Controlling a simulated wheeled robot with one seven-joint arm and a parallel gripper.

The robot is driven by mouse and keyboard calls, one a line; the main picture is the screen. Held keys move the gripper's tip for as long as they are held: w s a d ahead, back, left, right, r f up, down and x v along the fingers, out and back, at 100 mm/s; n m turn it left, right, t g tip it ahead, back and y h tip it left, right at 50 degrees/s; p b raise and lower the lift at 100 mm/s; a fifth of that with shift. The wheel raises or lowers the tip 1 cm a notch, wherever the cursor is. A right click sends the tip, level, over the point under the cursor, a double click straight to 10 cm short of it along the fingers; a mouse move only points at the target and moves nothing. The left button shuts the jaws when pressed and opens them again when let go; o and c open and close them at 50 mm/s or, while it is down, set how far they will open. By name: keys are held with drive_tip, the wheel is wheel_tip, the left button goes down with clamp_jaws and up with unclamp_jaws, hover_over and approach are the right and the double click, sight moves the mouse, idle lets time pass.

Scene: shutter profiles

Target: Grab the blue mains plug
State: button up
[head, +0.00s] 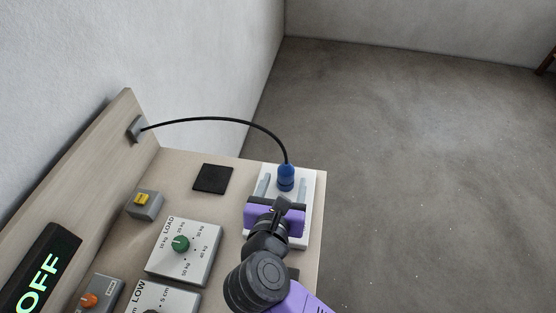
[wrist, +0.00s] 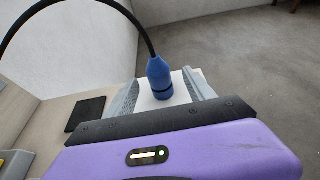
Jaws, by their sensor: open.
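The blue mains plug (head: 286,177) stands upright on a white plate (head: 305,185) at the far right corner of the bench, with a black cable rising from its top. In the wrist view the blue plug (wrist: 159,80) stands between the two grey fingers of my gripper (wrist: 163,88), with space visible on both sides. My gripper (head: 279,183) is open, its fingers reaching along both sides of the plug from the near side.
The black cable (head: 215,119) arcs left to a grey socket block (head: 137,129) on the back panel. Open floor lies right.

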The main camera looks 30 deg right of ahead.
drive_tip(key=shift+w+f+y, duration=0.25)
drive_tip(key=shift+w+y, duration=0.05)
drive_tip(key=shift+w, duration=0.45)
drive_tip(key=shift+d+p+x, duration=0.15)
drive_tip(key=shift+p+x, duration=0.3)
drive_tip(key=shift+x, duration=1.35)
drive_tip(key=shift+d+p+x, duration=0.15)
drive_tip(key=shift+p+x, duration=0.25)
drive_tip(key=shift+x, duration=1.4)
drive_tip(key=shift+s+r, duration=0.1)
drive_tip(key=shift+s, duration=0.1)
clamp_jaws()
